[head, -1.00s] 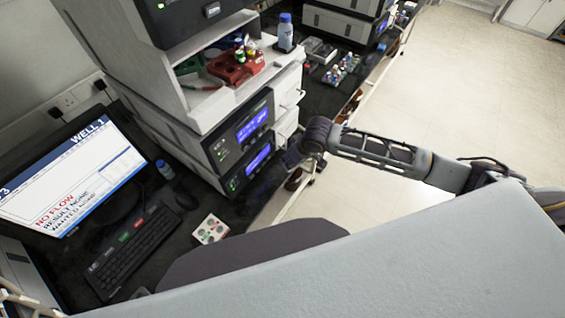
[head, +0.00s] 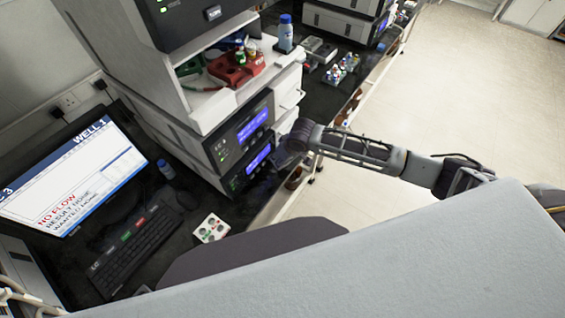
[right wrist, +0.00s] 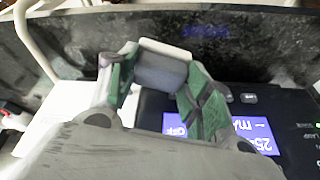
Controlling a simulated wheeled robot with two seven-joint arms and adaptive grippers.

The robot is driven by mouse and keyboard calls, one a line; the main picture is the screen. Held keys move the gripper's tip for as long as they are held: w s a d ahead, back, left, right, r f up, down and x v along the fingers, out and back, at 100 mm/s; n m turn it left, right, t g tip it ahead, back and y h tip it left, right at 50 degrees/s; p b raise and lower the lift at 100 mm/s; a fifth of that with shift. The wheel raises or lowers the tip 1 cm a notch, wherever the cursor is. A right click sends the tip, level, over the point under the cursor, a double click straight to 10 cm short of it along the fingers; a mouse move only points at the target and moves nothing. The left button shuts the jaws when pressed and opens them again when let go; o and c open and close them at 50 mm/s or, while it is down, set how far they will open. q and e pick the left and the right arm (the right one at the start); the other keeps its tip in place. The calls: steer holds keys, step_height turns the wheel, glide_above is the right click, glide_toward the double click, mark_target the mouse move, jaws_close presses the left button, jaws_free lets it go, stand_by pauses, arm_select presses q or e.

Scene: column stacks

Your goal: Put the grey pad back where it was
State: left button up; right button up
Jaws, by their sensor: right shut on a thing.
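My right gripper (right wrist: 157,84) has its green-lined fingers closed on a small grey block with a pale top edge, which looks like the grey pad (right wrist: 163,70). The pad sits between the fingertips, and its lower part is hidden by the gripper. In the head view my right gripper (head: 284,160) is at the front of the lower instrument (head: 240,140), beside its blue displays. I cannot tell whether the pad touches anything.
A red rack (head: 236,70) and a blue-capped bottle (head: 285,36) stand on the instrument shelf. The floor at right is clear.

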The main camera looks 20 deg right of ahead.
steer(key=shift+f, duration=1.6)
steer(key=shift+w+a+f+p, duration=0.1)
steer(key=shift+w+f+p, duration=0.05)
steer(key=shift+f+p, duration=0.2)
steer(key=o, duration=1.2)
steer(key=shift+v, duration=6.05)
